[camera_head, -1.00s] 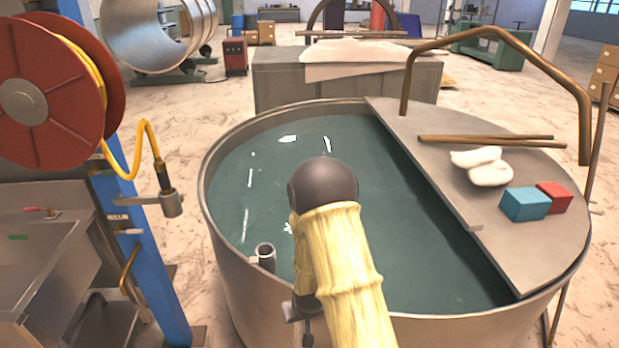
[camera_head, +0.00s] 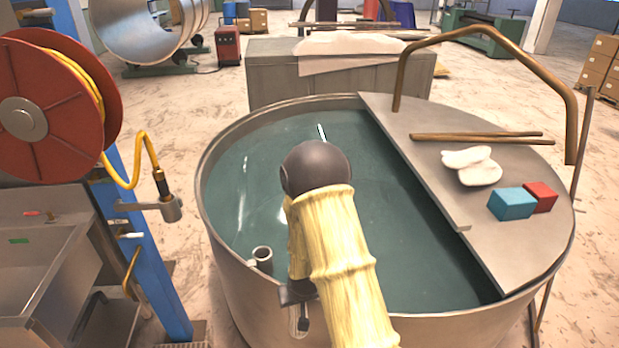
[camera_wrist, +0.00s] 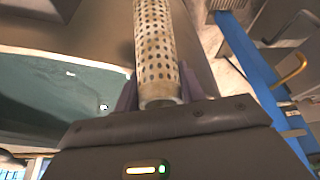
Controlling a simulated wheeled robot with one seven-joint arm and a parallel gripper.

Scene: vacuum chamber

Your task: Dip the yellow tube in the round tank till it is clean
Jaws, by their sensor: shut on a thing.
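The tube (camera_wrist: 156,45) is pale yellow-tan and covered with dark spots in the wrist view. My gripper (camera_wrist: 159,88) is shut around its lower end, and its far end runs out of the picture. The round tank (camera_head: 225,275) is a wide metal vessel of dark green water (camera_head: 400,235) in the head view. In the wrist view the water (camera_wrist: 55,95) lies to the left of the tube, with the tank rim between. I cannot tell the tube's height over the rim. In the head view my sleeved arm hides most of the gripper and the tube.
A grey board (camera_head: 440,195) covers the tank's right side, bearing rods, white cloth, a blue block (camera_head: 511,203) and a red block (camera_head: 541,196). A bent pipe (camera_head: 500,35) arches above it. A small cup-like cylinder (camera_head: 262,258) is at the left rim. A hose reel (camera_head: 45,105) and blue post (camera_head: 150,230) stand left.

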